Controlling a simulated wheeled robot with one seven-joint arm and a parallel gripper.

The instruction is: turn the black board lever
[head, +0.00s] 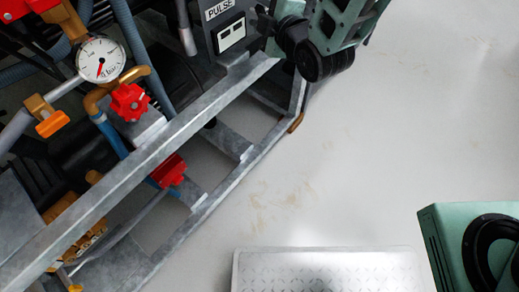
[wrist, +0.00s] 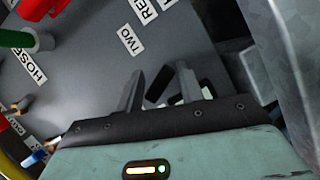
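My gripper (wrist: 159,68) shows in the wrist view with its two grey fingers apart, pointing at the grey labelled board (wrist: 95,65). A small black part (wrist: 158,88) with a pale edge shows between the fingers, low against the board. It may be the black lever, but the fingers and the gripper body hide much of it. I cannot tell whether the fingers touch it. In the head view the board (head: 207,38) stands at the top centre with a PULSE label. My gripper's green and black end is beside its right edge there, and the lever cannot be made out.
A pressure gauge (head: 101,60), a red valve knob (head: 129,101) and a lower red knob (head: 169,171) sit among pipes on the left. A grey metal frame (head: 150,155) runs diagonally in front.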

